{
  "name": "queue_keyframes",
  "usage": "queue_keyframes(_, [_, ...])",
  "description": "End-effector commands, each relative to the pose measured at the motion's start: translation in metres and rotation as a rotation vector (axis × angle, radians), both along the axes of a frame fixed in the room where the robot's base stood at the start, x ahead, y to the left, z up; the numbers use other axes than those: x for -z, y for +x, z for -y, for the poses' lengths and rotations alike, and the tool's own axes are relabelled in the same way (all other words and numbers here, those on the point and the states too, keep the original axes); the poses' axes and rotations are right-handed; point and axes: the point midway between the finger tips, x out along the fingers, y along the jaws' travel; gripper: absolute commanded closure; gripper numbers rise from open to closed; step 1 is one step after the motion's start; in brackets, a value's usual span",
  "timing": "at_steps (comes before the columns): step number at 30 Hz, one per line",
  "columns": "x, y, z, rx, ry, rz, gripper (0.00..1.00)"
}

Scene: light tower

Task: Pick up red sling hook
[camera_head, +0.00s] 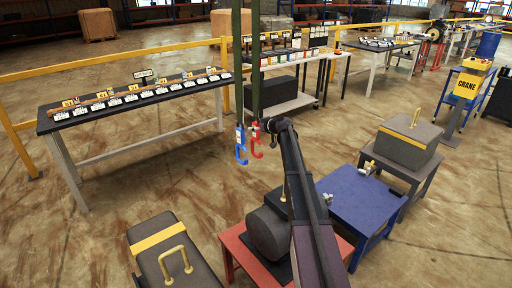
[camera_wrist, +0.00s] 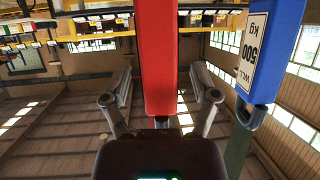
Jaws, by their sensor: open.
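The red sling hook (camera_head: 257,141) hangs from a dark green sling (camera_head: 256,70) in the head view. My gripper (camera_wrist: 158,100) is open in the wrist view, one finger on each side of the red hook's body (camera_wrist: 157,55), with visible gaps at both sides. Whether the hook lies fully between the fingers in depth is unclear. In the head view my arm's end is right beside the red hook, and the fingers are hard to make out. A blue sling hook (camera_head: 241,146) hangs just left of it; its label reads 500 kg in the wrist view (camera_wrist: 268,55).
Below the hooks stand a red table (camera_head: 235,243) with a dark round load (camera_head: 268,232), a blue table (camera_head: 352,200) and a grey block with a yellow handle (camera_head: 408,145). Another grey block (camera_head: 165,250) is at front left. Open floor lies left of the hooks.

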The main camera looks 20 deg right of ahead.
Motion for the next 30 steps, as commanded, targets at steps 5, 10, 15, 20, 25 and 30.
queue_keyframes(5, [0.0,-0.0002,0.0001,0.0,0.0,0.0,0.23])
queue_keyframes(10, [0.0,-0.0002,0.0001,0.0,0.0,0.0,0.35])
queue_keyframes(15, [0.0,-0.0002,0.0002,0.0,0.0,0.0,0.85])
queue_keyframes(20, [-0.0006,-0.0001,0.0002,0.0,0.002,0.001,1.0])
queue_keyframes(25, [-0.0004,-0.0002,0.0002,0.0,0.001,0.0,1.0])
queue_keyframes(30, [-0.0015,-0.0002,0.0002,0.0,0.0,0.001,1.0])
